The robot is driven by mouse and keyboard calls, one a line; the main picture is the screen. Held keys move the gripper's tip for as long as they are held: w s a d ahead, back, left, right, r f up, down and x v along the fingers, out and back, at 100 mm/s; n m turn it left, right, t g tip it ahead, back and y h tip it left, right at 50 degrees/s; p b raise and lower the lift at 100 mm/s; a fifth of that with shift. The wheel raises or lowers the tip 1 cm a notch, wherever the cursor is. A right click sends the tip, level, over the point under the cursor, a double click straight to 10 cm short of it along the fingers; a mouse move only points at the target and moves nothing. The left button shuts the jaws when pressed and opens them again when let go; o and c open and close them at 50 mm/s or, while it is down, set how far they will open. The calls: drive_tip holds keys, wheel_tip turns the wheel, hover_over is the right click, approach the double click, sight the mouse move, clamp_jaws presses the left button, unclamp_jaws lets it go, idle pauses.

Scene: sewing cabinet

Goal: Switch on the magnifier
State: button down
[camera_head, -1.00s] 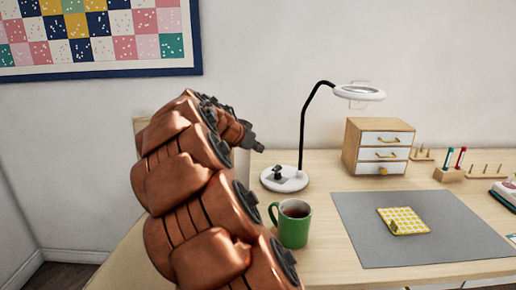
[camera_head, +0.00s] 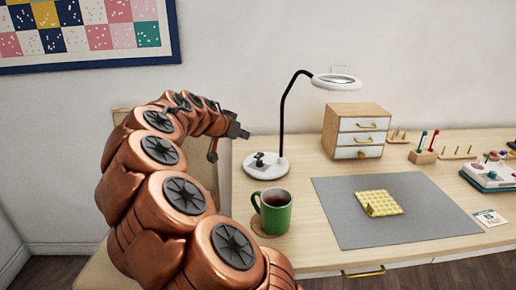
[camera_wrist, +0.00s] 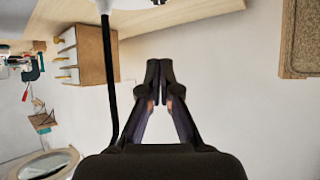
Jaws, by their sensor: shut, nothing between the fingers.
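The magnifier (camera_head: 281,118) stands at the back of the table, with a white ring head, a thin black bent neck and a round white base (camera_head: 266,168). A small dark switch-like part (camera_head: 260,158) sits on the base; its on or off state cannot be told. My gripper (camera_head: 243,133) is raised to the left of the neck, above the level of the base and apart from it. The wrist view is upside down: my gripper (camera_wrist: 159,68) is shut and empty, the neck (camera_wrist: 107,80) runs to its left, and the base (camera_wrist: 140,4) is cut off at the top edge.
A green mug (camera_head: 275,212) stands in front of the base. A wooden drawer box (camera_head: 342,118) is right of the neck. A grey mat (camera_head: 350,228) with a yellow checked cloth (camera_head: 382,203) lies to the right.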

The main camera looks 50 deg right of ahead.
hover_over(258, 156)
wheel_tip(258, 156, down, 6)
drive_tip(key=shift+a, duration=0.15)
wheel_tip(258, 156, down, 2)
drive_tip(key=shift+f+b, duration=0.2)
drive_tip(key=shift+b, duration=0.15)
drive_tip(key=shift+d+f, duration=0.25)
drive_tip(key=shift+f, duration=0.35)
drive_tip(key=shift+w, duration=0.1)
drive_tip(key=shift+f+y, duration=0.1)
drive_tip(key=shift+y, duration=0.3)
drive_tip(key=shift+f, duration=0.1)
